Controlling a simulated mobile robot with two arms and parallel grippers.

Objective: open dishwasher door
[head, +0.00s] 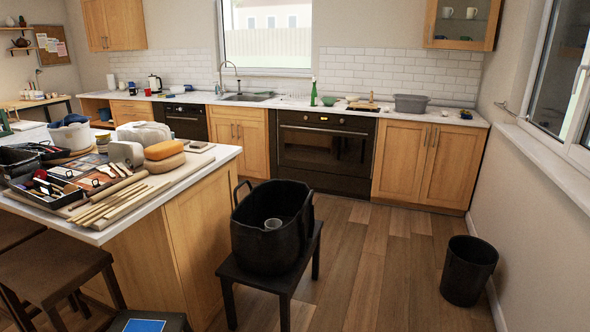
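Two dark built-in appliances stand in the far counter run. The narrower black one (186,124), left of the sink, has a panel along its top and looks like the dishwasher; its door appears shut. The wider one (326,148), right of the sink, has a front handle bar and a dark window and looks like an oven; it is also shut. The peninsula with the clay tools hides the lower left part of the narrower appliance. Neither of my grippers shows in the head view.
A peninsula (226,155) with pottery tools fills the left. A black tub (270,240) holding a grey cup stands on a dark stool (262,281) in the middle. A black bin (468,270) stands at right. Wooden floor (375,270) is clear between tub and bin.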

